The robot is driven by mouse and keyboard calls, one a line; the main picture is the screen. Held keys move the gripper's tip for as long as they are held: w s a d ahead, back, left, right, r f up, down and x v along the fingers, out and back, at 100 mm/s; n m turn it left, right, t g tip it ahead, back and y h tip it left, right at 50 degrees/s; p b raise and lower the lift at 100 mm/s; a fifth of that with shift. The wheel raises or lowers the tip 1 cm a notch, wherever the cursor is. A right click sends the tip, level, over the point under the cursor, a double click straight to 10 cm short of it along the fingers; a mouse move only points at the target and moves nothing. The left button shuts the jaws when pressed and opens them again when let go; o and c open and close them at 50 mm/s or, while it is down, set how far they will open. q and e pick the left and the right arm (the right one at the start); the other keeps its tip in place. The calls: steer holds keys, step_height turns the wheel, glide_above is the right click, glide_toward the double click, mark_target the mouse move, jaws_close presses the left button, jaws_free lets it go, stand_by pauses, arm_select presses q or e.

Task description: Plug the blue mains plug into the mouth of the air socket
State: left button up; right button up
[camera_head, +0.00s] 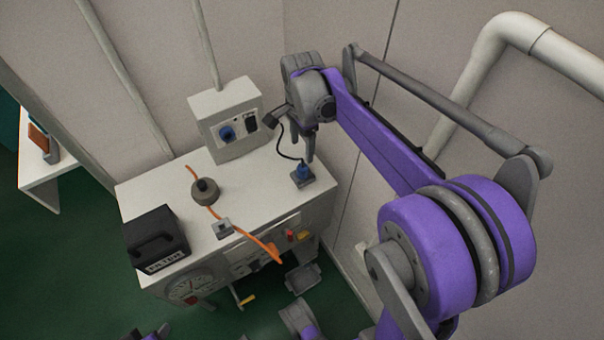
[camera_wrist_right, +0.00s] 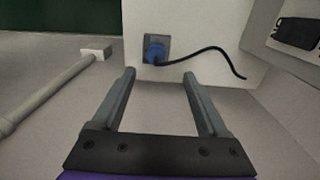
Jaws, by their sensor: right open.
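The blue mains plug (camera_head: 303,171) sits in a small square grey holder at the right end of the white bench top, with a black cable running up from it. It also shows in the wrist view (camera_wrist_right: 155,49), just beyond my fingertips. My right gripper (camera_head: 303,147) is open and empty, a little above and behind the plug; its fingers (camera_wrist_right: 159,76) stand apart, pointing toward the holder. A round blue socket (camera_head: 227,132), apparently the air socket, is on the front of the white box at the back of the bench.
A black switch (camera_head: 251,123) is beside the blue socket on the white box (camera_head: 224,101). A grey round weight (camera_head: 205,192), an orange cord (camera_head: 238,230) and a black case (camera_head: 156,240) occupy the bench (camera_head: 261,186). The wall is close behind.

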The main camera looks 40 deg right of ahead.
mark_target(303, 167)
step_height(303, 167, down, 4)
steer(key=shift+s+a+f+b, duration=0.1)
steer(key=shift+a+b, duration=0.05)
steer(key=shift+b, duration=0.2)
steer(key=f, duration=0.1)
steer(key=f+b, duration=0.1)
steer(key=f, duration=0.3)
steer(key=shift+s, duration=0.25)
jaws_close()
